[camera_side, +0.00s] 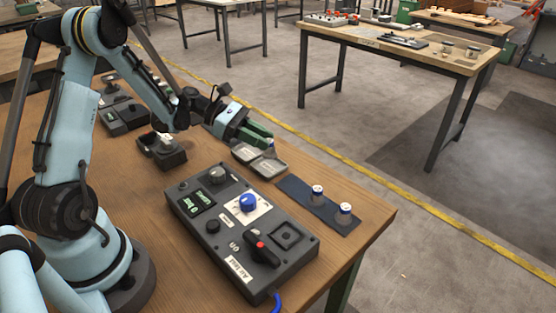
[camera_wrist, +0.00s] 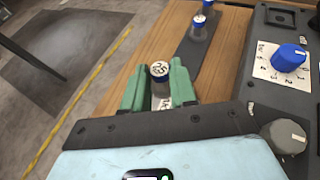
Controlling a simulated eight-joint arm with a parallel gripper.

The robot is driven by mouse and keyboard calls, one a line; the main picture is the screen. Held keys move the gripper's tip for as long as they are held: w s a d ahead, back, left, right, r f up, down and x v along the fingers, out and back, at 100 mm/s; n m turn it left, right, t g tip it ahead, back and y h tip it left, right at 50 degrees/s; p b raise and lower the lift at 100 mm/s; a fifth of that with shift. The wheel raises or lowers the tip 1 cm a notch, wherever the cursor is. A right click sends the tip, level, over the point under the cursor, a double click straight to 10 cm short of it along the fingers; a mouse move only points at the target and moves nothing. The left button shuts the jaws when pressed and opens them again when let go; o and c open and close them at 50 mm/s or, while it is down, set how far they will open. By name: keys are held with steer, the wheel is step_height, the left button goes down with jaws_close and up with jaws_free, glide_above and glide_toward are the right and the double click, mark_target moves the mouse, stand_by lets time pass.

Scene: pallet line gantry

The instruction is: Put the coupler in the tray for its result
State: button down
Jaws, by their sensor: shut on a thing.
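In the side view the held coupler (camera_side: 270,151) is small and partly hidden by the fingers. It is over or close to two shallow grey trays lying side by side, the left tray (camera_side: 243,150) and the right tray (camera_side: 267,169). I cannot tell whether it touches a tray. In the wrist view the fingers hide most of the trays.
Two other couplers (camera_side: 317,192) (camera_side: 344,213) stand on a dark blue mat (camera_side: 295,187). A dark test box (camera_side: 230,250) with a green display, blue knob (camera_side: 248,202) and red-tipped lever (camera_side: 262,248) lies in front. A small dark open box (camera_side: 165,152) stands left of the trays.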

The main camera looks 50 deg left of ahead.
mark_target(263, 152)
steer(key=shift+a+f, duration=0.2)
steer(key=shift+f, duration=1.9)
steer(key=shift+f, duration=0.2)
steer(key=c, duration=0.9)
jaws_free()
steer(key=shift+r, duration=0.1)
